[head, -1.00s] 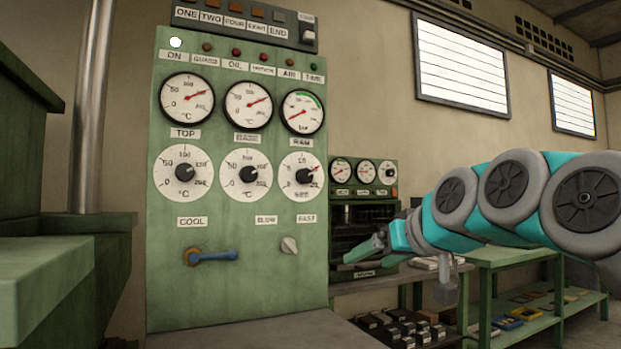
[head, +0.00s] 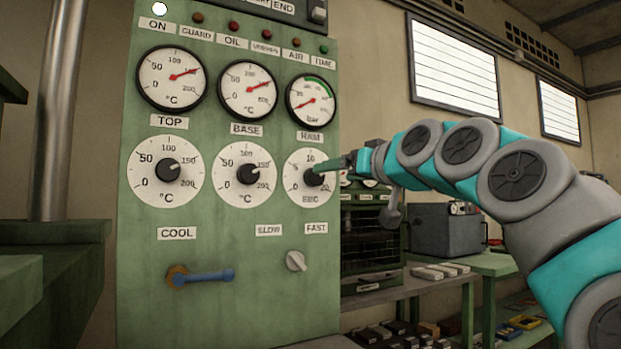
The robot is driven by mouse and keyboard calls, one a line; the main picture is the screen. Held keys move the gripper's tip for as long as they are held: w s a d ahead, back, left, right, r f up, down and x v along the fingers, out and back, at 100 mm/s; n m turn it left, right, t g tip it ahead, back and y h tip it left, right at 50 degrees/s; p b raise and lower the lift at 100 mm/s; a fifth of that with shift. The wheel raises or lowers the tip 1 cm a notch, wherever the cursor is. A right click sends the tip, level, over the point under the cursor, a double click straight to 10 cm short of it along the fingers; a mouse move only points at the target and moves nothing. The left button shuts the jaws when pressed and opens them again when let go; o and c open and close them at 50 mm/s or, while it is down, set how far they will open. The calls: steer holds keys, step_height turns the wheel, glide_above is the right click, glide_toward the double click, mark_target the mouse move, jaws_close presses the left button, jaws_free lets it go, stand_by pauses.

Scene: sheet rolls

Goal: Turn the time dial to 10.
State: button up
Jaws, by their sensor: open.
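The time dial (head: 302,186) is the right one of three white dials on the green panel, with a black knob in its middle and a scale marked in seconds. A "10" shows near its top. My gripper (head: 326,172) reaches in from the right, its green fingers at the right side of the knob and over part of the dial's right side. The fingers look open; I cannot tell whether they touch the knob or stand around it. The fingers hide the right part of the scale, and the knob's pointer is too small to read.
Two similar temperature dials, top (head: 166,172) and base (head: 247,174), sit to the left. Gauges (head: 311,100) are above. A blue lever (head: 205,276) and a slow/fast switch (head: 296,261) are below. A bench (head: 485,264) stands at right behind my arm.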

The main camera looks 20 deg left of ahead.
mark_target(318, 176)
steer(key=shift+p+x, duration=1.15)
steer(key=shift+x, duration=2.55)
jaws_close()
